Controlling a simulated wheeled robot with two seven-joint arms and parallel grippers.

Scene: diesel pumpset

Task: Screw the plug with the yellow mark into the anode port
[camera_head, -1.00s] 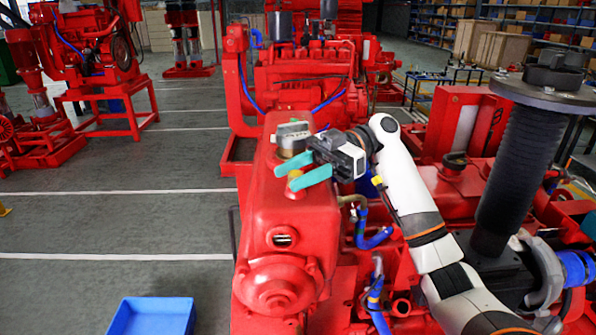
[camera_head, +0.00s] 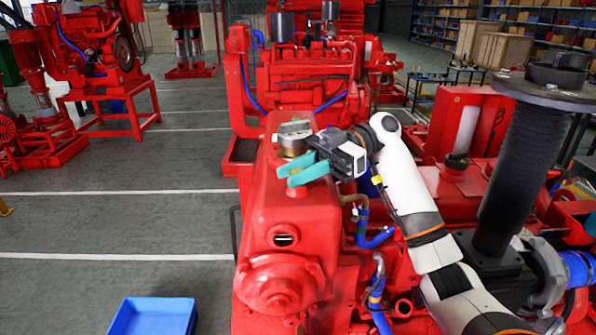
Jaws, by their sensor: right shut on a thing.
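My right gripper (camera_head: 287,176) reaches in from the right over the top of the red casing (camera_head: 306,212). Its two teal fingers are closed together on a small thing, which I take to be the plug with the yellow mark; the fingers hide it now. A raised red boss lies just below the fingertips. I cannot tell whether the plug sits in a port there or is held just above it. A dark opening (camera_head: 285,237) with a light rim shows on the casing's front face; I cannot tell which opening is the anode port. My left gripper is not in view.
A brass and grey cap (camera_head: 294,138) stands on the casing just behind my right gripper. A blue bin (camera_head: 152,317) is on the floor at the lower left. Blue hoses (camera_head: 377,239) run right of the casing.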

